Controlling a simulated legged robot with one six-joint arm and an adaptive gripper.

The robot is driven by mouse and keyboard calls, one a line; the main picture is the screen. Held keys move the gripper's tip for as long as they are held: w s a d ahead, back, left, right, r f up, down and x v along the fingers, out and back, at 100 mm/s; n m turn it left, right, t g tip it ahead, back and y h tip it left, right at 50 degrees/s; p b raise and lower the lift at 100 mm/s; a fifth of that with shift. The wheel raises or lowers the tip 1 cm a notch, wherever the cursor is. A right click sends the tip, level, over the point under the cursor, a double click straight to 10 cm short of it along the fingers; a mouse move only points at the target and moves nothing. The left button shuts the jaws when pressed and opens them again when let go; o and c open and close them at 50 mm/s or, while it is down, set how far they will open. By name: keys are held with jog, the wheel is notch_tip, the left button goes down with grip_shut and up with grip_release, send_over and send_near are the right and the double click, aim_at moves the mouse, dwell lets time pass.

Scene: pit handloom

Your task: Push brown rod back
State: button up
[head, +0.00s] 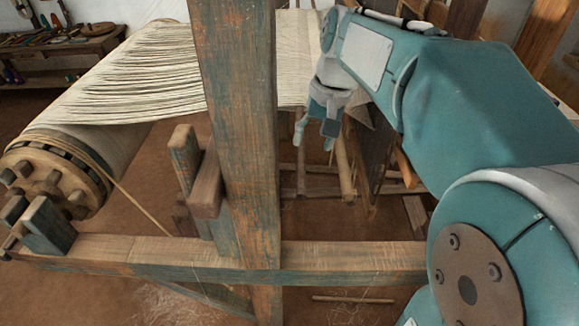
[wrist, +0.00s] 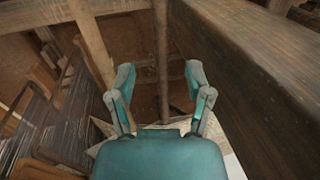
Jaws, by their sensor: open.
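A long brown rod (wrist: 162,45) runs up the middle of the wrist view and lies between my gripper's two fingers in that picture. My gripper (wrist: 160,78) is open, with one finger on each side of the rod's line; I cannot tell whether either finger touches it. In the head view my gripper (head: 315,138) hangs fingers down behind the upright post, below the stretched warp. A slim rod (head: 343,168) shows just below it there; I cannot tell if it is the same one. The rod's near end is hidden behind the gripper in the wrist view.
A thick wooden post (head: 235,130) stands left of my gripper, and a crossbeam (head: 340,256) runs low in front. Pale warp threads (head: 140,85) wind onto a large roller at left. A broad beam (wrist: 255,75) lies close on the right in the wrist view.

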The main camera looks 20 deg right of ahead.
aim_at(303, 174)
jog(key=a+f, duration=0.1)
jog(key=f, duration=0.2)
jog(key=a+f, duration=0.1)
jog(key=f, duration=0.5)
jog(key=shift+w+a, duration=0.3)
jog(key=shift+a, duration=0.1)
jog(key=shift+d, duration=0.85)
jog(key=c, duration=0.8)
grip_shut()
jog(key=shift+w+a+f, duration=0.1)
jog(key=shift+w+a, duration=0.1)
jog(key=shift+a, duration=0.8)
jog(key=o, duration=0.6)
grip_release()
jog(key=shift+a, duration=0.1)
jog(key=shift+c, duration=0.2)
jog(key=shift+o, duration=1.2)
jog(key=shift+a, duration=0.25)
